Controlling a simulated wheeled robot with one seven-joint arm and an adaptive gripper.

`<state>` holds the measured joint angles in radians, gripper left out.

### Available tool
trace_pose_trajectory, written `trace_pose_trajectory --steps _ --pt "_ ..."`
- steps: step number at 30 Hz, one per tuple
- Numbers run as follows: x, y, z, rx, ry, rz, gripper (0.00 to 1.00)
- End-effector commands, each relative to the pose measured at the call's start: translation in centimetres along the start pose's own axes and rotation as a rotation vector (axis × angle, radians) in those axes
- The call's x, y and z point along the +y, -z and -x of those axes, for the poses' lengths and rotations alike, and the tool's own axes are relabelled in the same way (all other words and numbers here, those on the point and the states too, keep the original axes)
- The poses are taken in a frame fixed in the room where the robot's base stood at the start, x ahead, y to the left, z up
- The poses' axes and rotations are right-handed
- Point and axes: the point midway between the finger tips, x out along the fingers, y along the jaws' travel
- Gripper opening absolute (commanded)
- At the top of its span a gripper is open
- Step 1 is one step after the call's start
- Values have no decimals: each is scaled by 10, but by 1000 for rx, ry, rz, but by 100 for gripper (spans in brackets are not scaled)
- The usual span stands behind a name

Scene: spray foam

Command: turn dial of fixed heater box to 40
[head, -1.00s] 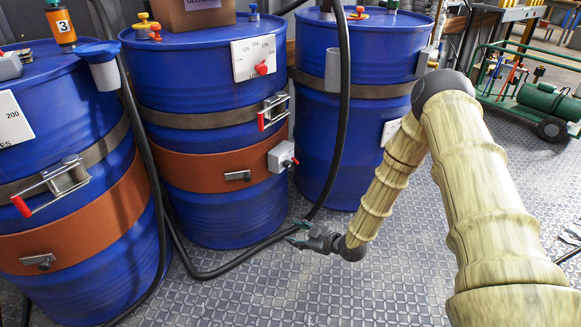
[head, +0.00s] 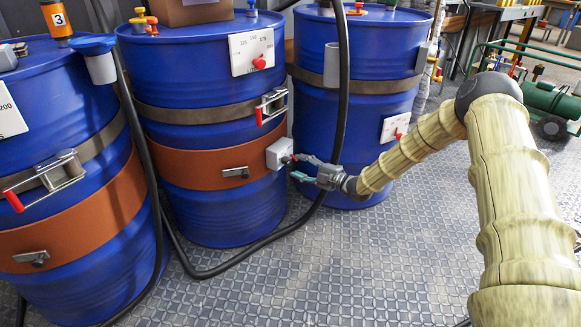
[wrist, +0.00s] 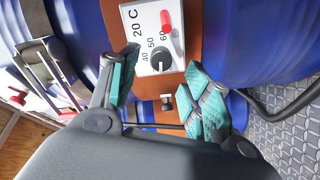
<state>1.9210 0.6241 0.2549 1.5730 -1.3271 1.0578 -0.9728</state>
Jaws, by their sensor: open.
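The heater box (head: 280,153) is a small light-grey box on the orange band of the middle blue drum. In the wrist view its white face (wrist: 148,40) reads 20 C, 40, 50 and 60, tilted sideways. The round black dial (wrist: 160,58) sits by the numbers, with a red part (wrist: 166,22) beside it. I cannot tell the dial's exact setting. My gripper (head: 303,168) is close to the box's right side in the head view. In the wrist view my gripper (wrist: 166,84) is open, its teal fingertips spread to either side of the dial, with nothing between them gripped.
The orange band (head: 205,168) wraps the middle drum (head: 190,105). A black hose (head: 343,90) runs down close to my gripper. A second box with a red part (head: 395,128) is on the right drum (head: 320,110). The patterned floor (head: 330,270) in front is clear.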

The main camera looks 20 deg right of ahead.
Motion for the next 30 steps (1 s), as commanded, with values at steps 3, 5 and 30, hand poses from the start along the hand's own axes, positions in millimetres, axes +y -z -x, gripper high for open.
trace_pose_trajectory --steps 3,5,30 --pt "-3 0 -19 2 0 0 48" --pt "-3 -1 -26 1 0 1 48" --pt "0 0 -46 0 1 -1 3"
